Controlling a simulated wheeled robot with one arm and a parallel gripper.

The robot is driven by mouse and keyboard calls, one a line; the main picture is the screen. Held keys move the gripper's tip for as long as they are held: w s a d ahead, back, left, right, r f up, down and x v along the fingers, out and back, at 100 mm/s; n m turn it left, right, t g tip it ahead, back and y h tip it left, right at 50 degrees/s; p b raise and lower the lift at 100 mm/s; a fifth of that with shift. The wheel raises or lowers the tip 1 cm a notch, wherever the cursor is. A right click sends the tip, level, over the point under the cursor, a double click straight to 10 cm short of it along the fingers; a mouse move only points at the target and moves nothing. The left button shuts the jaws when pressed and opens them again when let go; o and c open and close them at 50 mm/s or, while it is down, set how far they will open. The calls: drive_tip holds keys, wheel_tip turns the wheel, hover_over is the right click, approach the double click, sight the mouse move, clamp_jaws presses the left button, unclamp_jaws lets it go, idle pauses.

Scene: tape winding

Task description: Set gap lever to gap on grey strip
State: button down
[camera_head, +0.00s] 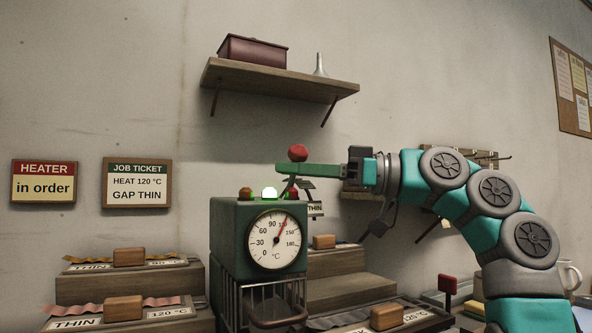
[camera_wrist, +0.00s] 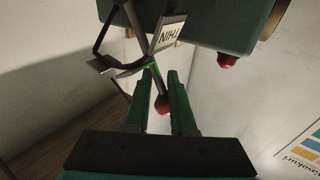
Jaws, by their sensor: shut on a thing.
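The gap lever has a red knob (camera_head: 298,152), which shows just above my gripper (camera_head: 284,169). My gripper's green fingers are shut on the lever above the green heater box (camera_head: 230,238). In the wrist view the red knob (camera_wrist: 162,104) lies between the two fingers, and the thin lever shaft (camera_wrist: 154,74) runs from the fingertips toward a dark bracket. A plate marked THIN (camera_head: 315,208) hangs at the box's right side and also shows in the wrist view (camera_wrist: 170,33). I cannot make out the lever's exact setting on a grey strip.
The job ticket (camera_head: 137,183) reads HEAT 120 °C, GAP THIN. The heater sign (camera_head: 44,181) reads in order. Stepped wooden stands (camera_head: 130,283) flank the box. A shelf (camera_head: 280,82) hangs above.

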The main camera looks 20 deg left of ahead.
drive_tip(key=shift+s, duration=0.15)
drive_tip(key=c, duration=0.9)
unclamp_jaws()
drive_tip(key=v, duration=0.7)
drive_tip(key=shift+d, duration=0.35)
drive_tip(key=shift+d, duration=0.1)
